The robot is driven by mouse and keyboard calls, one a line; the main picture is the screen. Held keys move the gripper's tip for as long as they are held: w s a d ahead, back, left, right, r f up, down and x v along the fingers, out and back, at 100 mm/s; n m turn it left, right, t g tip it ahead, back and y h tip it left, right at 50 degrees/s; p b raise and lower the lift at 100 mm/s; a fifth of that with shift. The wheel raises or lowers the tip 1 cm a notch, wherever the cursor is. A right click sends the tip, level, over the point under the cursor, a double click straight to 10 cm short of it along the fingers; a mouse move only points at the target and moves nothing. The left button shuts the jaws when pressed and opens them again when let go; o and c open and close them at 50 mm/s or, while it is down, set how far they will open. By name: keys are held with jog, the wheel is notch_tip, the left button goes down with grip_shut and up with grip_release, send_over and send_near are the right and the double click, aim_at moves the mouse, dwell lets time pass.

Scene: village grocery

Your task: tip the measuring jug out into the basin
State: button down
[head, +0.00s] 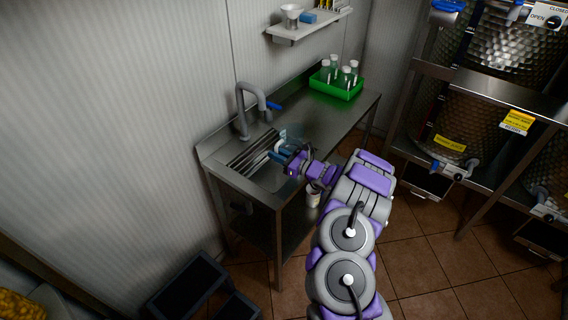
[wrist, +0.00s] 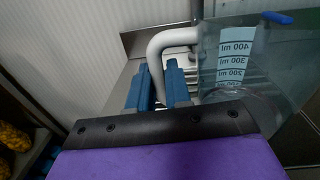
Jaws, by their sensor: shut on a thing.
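The measuring jug is clear, with a pale blue scale reading 400, 300 and 200 ml, at the right of the wrist view (wrist: 235,60). It shows faintly in the head view (head: 294,131) by the basin's far right side. My gripper (head: 283,153) has blue fingers, which in the wrist view (wrist: 158,88) close around the jug's pale grey curved handle (wrist: 165,42). The scale reads nearly upright in the wrist view. Its contents cannot be made out. The steel basin (head: 271,178) lies under and left of my gripper, partly hidden by my arm.
A grey tap (head: 241,108) with a blue lever stands behind the basin. A green tray (head: 335,89) of several bottles sits at the counter's far end. A wall shelf (head: 310,27) hangs above. Steel tanks (head: 467,113) stand right. The counter between tap and tray is clear.

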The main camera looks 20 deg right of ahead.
jog(key=s+a+f, duration=0.1)
jog(key=s+a, duration=0.1)
jog(key=a, duration=0.6)
jog(key=s+a+f+m+t+h, duration=0.1)
jog(key=s+a, duration=0.2)
jog(key=a, duration=0.6)
jog(key=shift+s+a+h+b, duration=0.2)
jog(key=shift+a+h+b, duration=0.1)
jog(key=shift+b, duration=0.05)
jog(key=shift+d+r, duration=0.1)
jog(key=shift+d, duration=0.05)
jog(key=w+d+r+m+t+b, duration=0.1)
jog(key=w+d+r+m, duration=0.1)
jog(key=m, duration=0.4)
jog(key=w+d+r+m+t+b, duration=0.1)
jog(key=d+r+m, duration=0.3)
jog(key=d+m, duration=0.2)
jog(key=shift+w+d+m+h, duration=0.2)
jog(key=shift+w+m+h, duration=0.15)
jog(key=shift+m, duration=0.45)
jog(key=shift+w+d+m, duration=0.35)
jog(key=shift+d+m, duration=0.35)
jog(key=shift+m, duration=0.3)
jog(key=shift+w+d+m+t+h, duration=0.15)
jog(key=shift+w+d+m, duration=0.15)
jog(key=shift+d+m, duration=0.25)
jog(key=shift+w+d+m+t+h, duration=0.15)
jog(key=shift+w+d+m, duration=0.2)
jog(key=shift+d, duration=0.4)
jog(key=shift+d, duration=0.15)
